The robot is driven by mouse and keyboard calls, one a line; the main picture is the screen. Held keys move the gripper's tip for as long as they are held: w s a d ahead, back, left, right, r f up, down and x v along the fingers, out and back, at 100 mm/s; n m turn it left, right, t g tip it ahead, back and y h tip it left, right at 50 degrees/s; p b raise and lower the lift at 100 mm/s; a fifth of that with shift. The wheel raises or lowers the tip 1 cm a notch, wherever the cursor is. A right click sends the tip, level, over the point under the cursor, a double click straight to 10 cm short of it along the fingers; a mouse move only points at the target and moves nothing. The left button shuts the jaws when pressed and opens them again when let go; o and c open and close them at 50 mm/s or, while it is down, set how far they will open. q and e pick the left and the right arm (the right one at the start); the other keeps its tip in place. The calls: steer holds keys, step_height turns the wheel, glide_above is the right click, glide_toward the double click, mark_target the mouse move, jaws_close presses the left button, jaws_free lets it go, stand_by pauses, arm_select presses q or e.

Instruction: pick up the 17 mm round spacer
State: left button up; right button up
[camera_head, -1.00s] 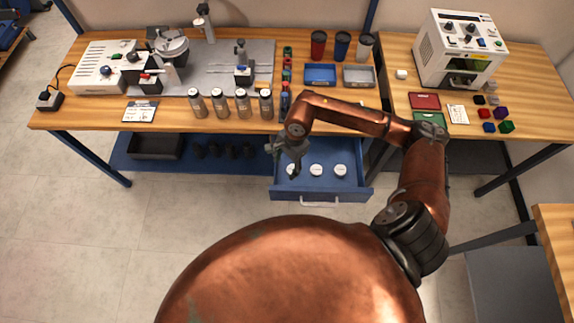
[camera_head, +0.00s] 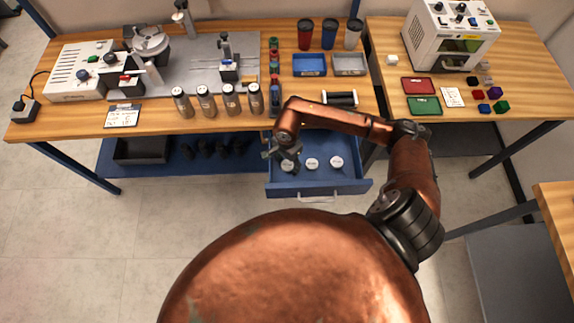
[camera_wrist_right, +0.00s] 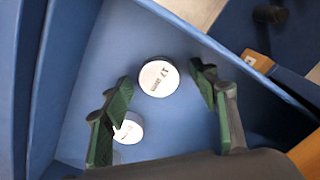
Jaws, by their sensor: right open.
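The 17 mm round spacer (camera_wrist_right: 158,77) is a short cylinder with a white labelled top, lying in the open blue drawer (camera_head: 350,187). In the right wrist view it sits between and beyond my open fingers, not touching them. In the head view it appears to be the leftmost white top (camera_head: 288,166), just below my right gripper (camera_head: 284,156). My right gripper is open and empty; its green-padded fingers show in the wrist view (camera_wrist_right: 164,105). A second spacer (camera_wrist_right: 129,131) is partly hidden behind the left finger. My left gripper is out of view.
Two more white-topped spacers, a middle one (camera_head: 312,163) and a right one (camera_head: 336,162), lie in the drawer. The wooden bench (camera_head: 150,125) above holds several metal cylinders (camera_head: 206,100) and a dark roller (camera_head: 340,98).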

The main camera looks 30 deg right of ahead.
steer(key=c, duration=1.3)
steer(key=shift+r, duration=0.15)
